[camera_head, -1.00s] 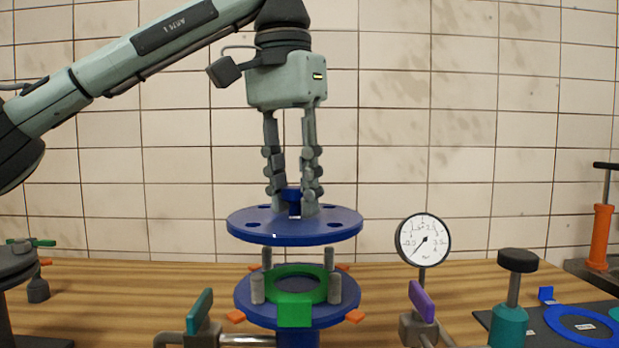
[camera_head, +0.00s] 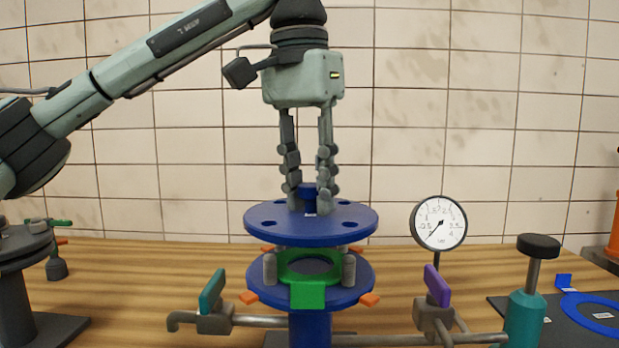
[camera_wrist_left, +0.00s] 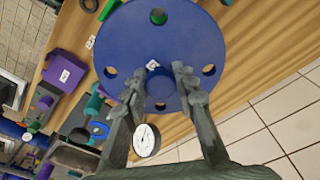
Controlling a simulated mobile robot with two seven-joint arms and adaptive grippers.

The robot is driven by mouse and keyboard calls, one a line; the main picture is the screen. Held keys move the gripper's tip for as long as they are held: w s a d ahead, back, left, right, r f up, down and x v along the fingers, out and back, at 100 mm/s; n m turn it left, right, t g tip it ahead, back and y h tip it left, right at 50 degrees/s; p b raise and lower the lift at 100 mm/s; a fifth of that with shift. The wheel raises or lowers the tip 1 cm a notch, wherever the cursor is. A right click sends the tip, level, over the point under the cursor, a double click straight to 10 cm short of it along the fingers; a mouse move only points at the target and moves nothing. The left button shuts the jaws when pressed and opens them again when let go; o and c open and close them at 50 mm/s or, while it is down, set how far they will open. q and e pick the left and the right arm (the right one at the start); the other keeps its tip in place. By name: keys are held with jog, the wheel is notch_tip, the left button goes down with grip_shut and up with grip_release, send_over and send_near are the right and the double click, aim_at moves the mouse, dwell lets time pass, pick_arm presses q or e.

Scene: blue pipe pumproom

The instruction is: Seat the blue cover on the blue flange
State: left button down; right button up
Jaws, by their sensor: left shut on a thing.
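The blue cover (camera_head: 350,222), a round disc with holes and a central knob (camera_head: 308,192), hangs level just above the blue flange (camera_head: 357,292). My left gripper (camera_head: 309,207) points down and is shut on the knob; the wrist view also shows its fingers (camera_wrist_left: 160,72) around the middle of the cover (camera_wrist_left: 185,35). The flange carries a green ring gasket with a tab (camera_head: 308,294) and grey upright pins (camera_head: 348,270). The rear pins are mostly hidden. My right gripper is not in view.
Valves with a teal handle (camera_head: 212,291) and a purple handle (camera_head: 437,286) flank the flange. A pressure gauge (camera_head: 439,223) and a teal cylinder with a black cap (camera_head: 524,318) stand to the right. A blue ring (camera_head: 598,312) lies on a dark mat.

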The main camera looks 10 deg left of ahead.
aim_at(307, 213)
pick_arm(q)
jog(key=shift+f, duration=2.05)
jog(key=shift+f+b, duration=0.3)
jog(key=shift+f, duration=0.35)
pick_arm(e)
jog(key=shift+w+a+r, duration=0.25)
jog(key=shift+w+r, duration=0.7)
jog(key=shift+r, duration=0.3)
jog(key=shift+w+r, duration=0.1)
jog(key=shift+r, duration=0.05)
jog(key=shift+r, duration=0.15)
